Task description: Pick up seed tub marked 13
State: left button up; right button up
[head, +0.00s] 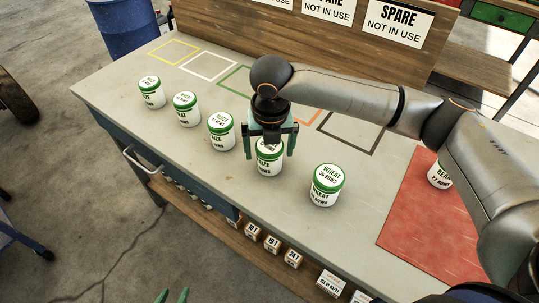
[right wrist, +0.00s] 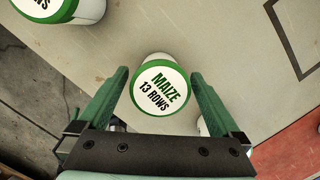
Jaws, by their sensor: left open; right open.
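The seed tub marked MAIZE 13 ROWS, white with a green-rimmed lid, shows from above in the right wrist view (right wrist: 160,88). In the head view this tub (head: 268,167) stands upright on the workbench, its lid partly hidden by my gripper. My right gripper (head: 270,155) is open and points down over it, one finger on each side. In the right wrist view the fingers (right wrist: 159,76) are apart with the lid between and a little beyond them; I cannot tell if they touch it. The tips of my left gripper (head: 173,296) show at the bottom edge, away from the bench.
Several similar tubs stand in the row: a maize tub (head: 221,132) to the left, a wheat tub (head: 327,187) to the right. A bean tub (head: 439,175) stands on a red mat (head: 420,225). Coloured outlined squares (head: 208,66) behind are empty. A wooden board (head: 330,45) backs the bench.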

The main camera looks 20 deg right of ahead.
jog(key=shift+w+f, duration=0.1)
jog(key=shift+f, duration=0.75)
jog(key=shift+c, duration=0.2)
jog(key=c, duration=1.4)
